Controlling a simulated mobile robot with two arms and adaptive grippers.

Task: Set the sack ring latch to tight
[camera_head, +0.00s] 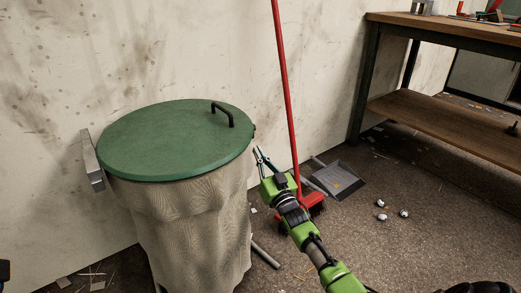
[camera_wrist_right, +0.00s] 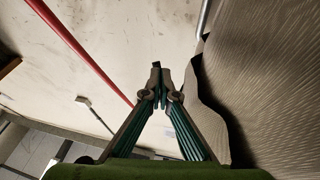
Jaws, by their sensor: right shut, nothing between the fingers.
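A beige cloth sack (camera_head: 195,225) hangs under a round green lid (camera_head: 165,140) with a black handle (camera_head: 222,114). A small dark piece (camera_head: 254,130) sticks out at the lid's right edge; I cannot tell whether it is the ring latch or how it is set. The ring is hidden under the lid. My right gripper (camera_head: 259,154) is shut and empty, just right of the sack's top and a little below that dark piece. In the right wrist view the fingertips (camera_wrist_right: 160,68) meet, with the sack (camera_wrist_right: 265,75) to their right. My left gripper is not in view.
A red-handled broom (camera_head: 284,85) stands close behind my right gripper. A grey dustpan (camera_head: 339,178) and several small pale balls (camera_head: 381,217) lie on the floor. A grey metal bracket (camera_head: 92,160) is left of the lid. A workbench (camera_head: 450,28) stands at the right.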

